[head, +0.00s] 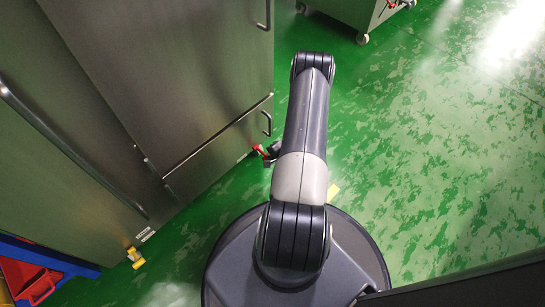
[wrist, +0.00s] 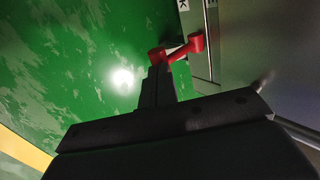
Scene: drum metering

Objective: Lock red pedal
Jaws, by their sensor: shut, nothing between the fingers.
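The red pedal (wrist: 180,50) is in the upper middle of the wrist view, at the foot of a steel cabinet. It has two rounded red ends joined by a red bar. My gripper (wrist: 158,70) is shut and empty, with its fingertips right at the pedal's left end. They overlap it in the picture; I cannot tell whether they touch. In the head view the red pedal (head: 260,151) shows as a small red piece at the cabinet's lower corner, partly hidden by my arm. My gripper is mostly hidden behind the arm there.
The steel cabinet (head: 190,90) with handles fills the left of the head view. A yellow piece (head: 135,257) is at its base. A blue and red object (head: 40,270) is at the lower left. Another steel unit (head: 355,15) stands at the top. Green floor at right is clear.

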